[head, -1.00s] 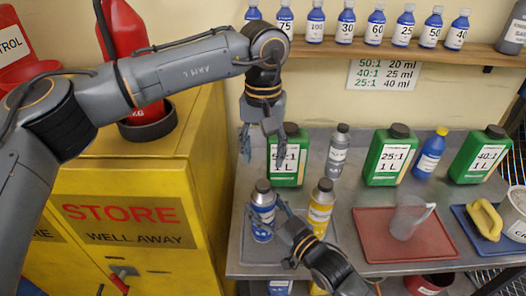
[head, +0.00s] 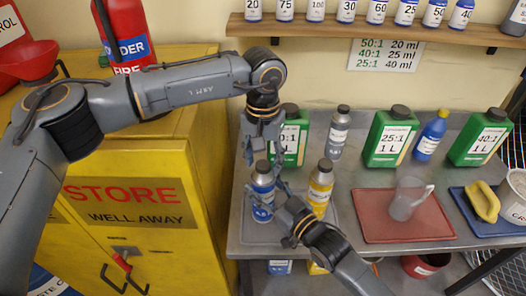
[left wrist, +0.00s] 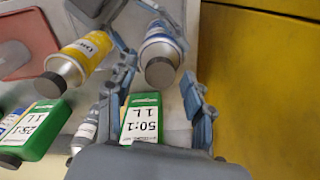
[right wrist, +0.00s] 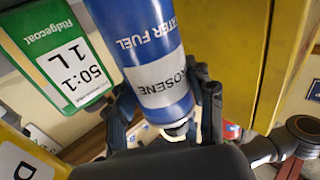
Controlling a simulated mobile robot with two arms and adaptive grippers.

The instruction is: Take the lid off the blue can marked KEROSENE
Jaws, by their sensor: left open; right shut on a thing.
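The blue can marked KEROSENE (head: 263,190) stands upright on a grey tray on the bench, its dark grey lid (head: 262,166) on top. In the right wrist view its label (right wrist: 160,83) reads partly as "...OSENE". My right gripper (head: 270,199) is shut on the can's body from the right. The can sits between its fingers in the right wrist view (right wrist: 165,100). My left gripper (head: 263,152) points down, open, just above the lid. In the left wrist view the lid (left wrist: 160,72) lies between its spread fingers (left wrist: 158,68), with no clear contact.
A yellow can (head: 320,188) stands close on the right. Green 1 L jugs (head: 390,138), a grey bottle (head: 338,132) and a blue bottle (head: 431,135) stand behind. A red tray (head: 375,222) holds a clear jug (head: 408,198). A yellow cabinet (head: 150,180) is on the left.

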